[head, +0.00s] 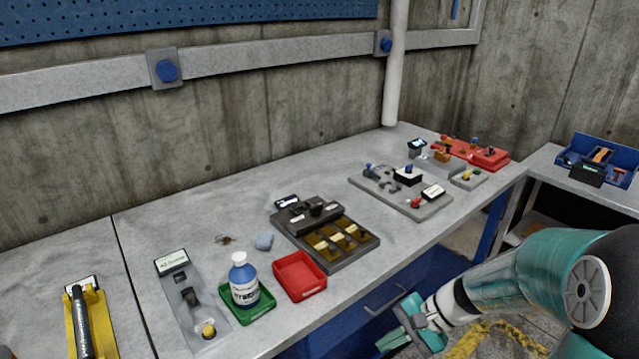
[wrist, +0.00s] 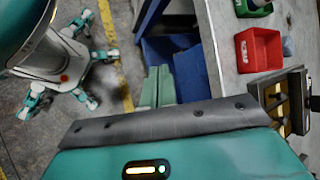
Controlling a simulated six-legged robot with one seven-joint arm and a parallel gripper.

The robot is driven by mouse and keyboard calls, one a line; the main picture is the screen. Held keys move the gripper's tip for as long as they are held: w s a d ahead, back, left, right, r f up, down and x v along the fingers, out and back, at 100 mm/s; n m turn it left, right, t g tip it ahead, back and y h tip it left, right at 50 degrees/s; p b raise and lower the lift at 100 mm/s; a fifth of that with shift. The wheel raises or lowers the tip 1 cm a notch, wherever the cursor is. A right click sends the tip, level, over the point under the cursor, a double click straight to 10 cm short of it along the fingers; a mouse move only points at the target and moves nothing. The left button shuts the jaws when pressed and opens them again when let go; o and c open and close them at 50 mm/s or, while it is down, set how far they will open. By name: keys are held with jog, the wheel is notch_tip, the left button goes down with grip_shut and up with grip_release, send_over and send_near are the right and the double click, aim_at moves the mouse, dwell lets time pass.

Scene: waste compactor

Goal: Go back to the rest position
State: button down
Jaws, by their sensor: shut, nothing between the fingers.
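My gripper (head: 408,327) hangs low at the front of the workbench in the head view, beside the blue drawer front and below the bench top. Its teal fingers also show in the wrist view (wrist: 157,87), side by side and shut with nothing between them. The gripper is clear of the objects on the bench. My teal arm (head: 525,272) reaches in from the right edge of the head view.
A side table (head: 555,180) stands right. Open floor lies below the arm.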

jog(key=s+r+n+t+h, duration=0.2)
jog(key=s+r+n+h, duration=0.2)
jog(key=r, duration=0.4)
jog(key=s+d+r+n+t+h, duration=0.1)
jog(key=s+r+n+t+h, duration=0.2)
jog(key=s+r, duration=0.4)
notch_tip(320, 180, up, 2)
jog(key=shift+d+r+n+h, duration=0.25)
jog(key=shift+n+h, duration=0.45)
jog(key=shift+n, duration=0.3)
